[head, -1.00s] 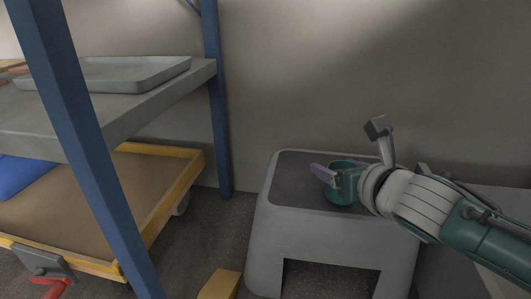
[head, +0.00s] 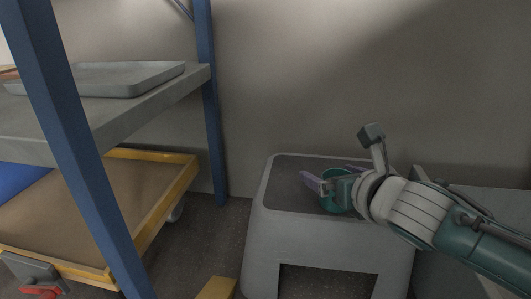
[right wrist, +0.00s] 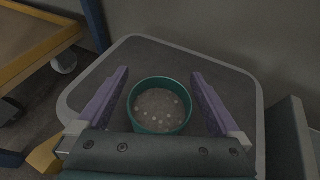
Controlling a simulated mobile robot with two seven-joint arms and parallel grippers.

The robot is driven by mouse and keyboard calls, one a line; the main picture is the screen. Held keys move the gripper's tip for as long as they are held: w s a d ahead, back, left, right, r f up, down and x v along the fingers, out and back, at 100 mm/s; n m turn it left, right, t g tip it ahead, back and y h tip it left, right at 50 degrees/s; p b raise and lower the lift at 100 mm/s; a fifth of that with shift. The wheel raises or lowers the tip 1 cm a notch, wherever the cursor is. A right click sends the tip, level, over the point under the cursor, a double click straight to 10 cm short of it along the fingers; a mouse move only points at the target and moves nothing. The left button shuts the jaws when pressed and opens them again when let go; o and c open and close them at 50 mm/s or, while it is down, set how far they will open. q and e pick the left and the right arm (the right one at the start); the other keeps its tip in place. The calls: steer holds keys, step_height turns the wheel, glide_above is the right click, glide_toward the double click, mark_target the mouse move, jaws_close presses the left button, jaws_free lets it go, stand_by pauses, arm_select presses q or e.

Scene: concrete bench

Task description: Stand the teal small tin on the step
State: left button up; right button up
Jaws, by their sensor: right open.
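The teal small tin (right wrist: 160,127) stands upright on the dark top of the grey step (right wrist: 235,88). It is open at the top, with small pale bits inside. In the head view the tin (head: 336,205) is partly hidden behind my right gripper (head: 333,178). In the right wrist view the gripper's purple fingers (right wrist: 160,92) are open on either side of the tin, with gaps between them and its wall. The step (head: 262,222) stands against the wall in the head view. My left gripper does not show.
A grey bench with blue posts (head: 209,130) stands at the left, with a grey tray (head: 150,78) on it. A yellow-edged wheeled cart (head: 178,190) is below. A yellow block (head: 217,288) lies on the floor before the step. The step's left part is clear.

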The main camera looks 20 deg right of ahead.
mark_target(332, 171)
steer(key=p+v, duration=0.3)
steer(key=v, duration=0.2)
steer(key=shift+w+r+p, duration=0.1)
steer(key=shift+r+p, duration=0.2)
steer(key=shift+p, duration=0.1)
steer(key=s+a+r+m+g+p, duration=0.1)
steer(key=s+a+m+g, duration=0.2)
steer(key=s+m, duration=0.5)
steer(key=s+a+r+m+g+y+p, duration=0.1)
steer(key=s+a+r+m+g, duration=0.1)
steer(key=s+m, duration=0.6)
steer(key=s+a+r+m+g+y+p, duration=0.1)
steer(key=s+a+m+g, duration=0.3)
steer(key=s+m, duration=0.5)
steer(key=m, duration=0.7)
steer(key=shift+a+r+g, duration=0.2)
steer(key=shift+r+g, duration=0.2)
